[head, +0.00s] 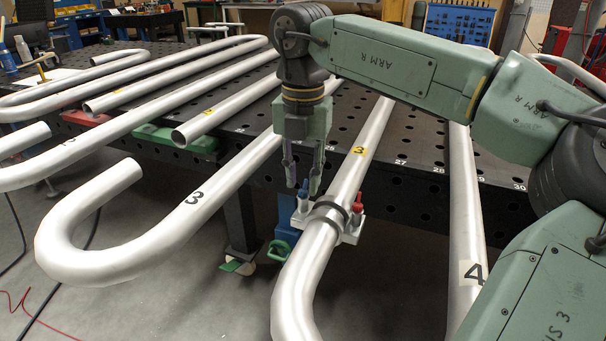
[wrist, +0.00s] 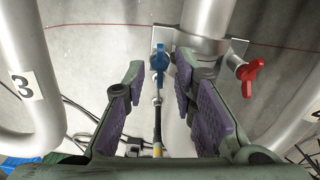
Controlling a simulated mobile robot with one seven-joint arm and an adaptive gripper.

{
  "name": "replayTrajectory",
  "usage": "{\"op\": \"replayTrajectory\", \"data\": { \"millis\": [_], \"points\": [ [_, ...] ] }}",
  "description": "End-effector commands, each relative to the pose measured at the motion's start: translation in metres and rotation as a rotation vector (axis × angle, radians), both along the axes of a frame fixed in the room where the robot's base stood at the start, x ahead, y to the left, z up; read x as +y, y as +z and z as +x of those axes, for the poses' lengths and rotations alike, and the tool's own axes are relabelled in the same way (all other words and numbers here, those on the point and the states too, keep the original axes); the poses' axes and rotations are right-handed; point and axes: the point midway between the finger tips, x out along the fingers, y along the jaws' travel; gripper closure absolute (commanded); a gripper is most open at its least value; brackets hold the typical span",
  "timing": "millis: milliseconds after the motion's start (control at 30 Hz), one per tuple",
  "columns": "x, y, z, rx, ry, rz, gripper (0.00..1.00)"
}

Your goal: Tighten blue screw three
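The blue screw (head: 303,191) stands upright on the left side of the clamp (head: 331,208) around the pipe with the yellow 3 label (head: 359,150). My gripper (head: 302,187) points down at the screw from above. In the wrist view, the blue screw (wrist: 159,62) shows in the gap between the two fingertips of my gripper (wrist: 160,72), with space on both sides. The fingers are apart and hold nothing. I cannot tell how far down the fingertips reach along the screw. The clamp (wrist: 211,46) also shows in the wrist view.
A red screw (head: 357,204) is on the clamp's right side, and in the wrist view (wrist: 250,75) it lies outside the right finger. A bent pipe with a black 3 (head: 150,240) runs at left; pipe 4 (head: 463,200) is at right. The dark perforated table (head: 420,180) lies behind.

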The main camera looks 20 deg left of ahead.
Motion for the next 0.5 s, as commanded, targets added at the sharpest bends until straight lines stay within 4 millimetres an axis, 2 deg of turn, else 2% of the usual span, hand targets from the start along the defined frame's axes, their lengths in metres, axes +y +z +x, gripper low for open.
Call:
{"op": "replayTrajectory", "data": {
  "millis": [300,500],
  "points": [
    [0.001,0.050,0.000,-0.002,0.001,0.004,0.75],
    [0.001,0.070,0.000,-0.002,0.001,0.002,0.75]
  ]
}}
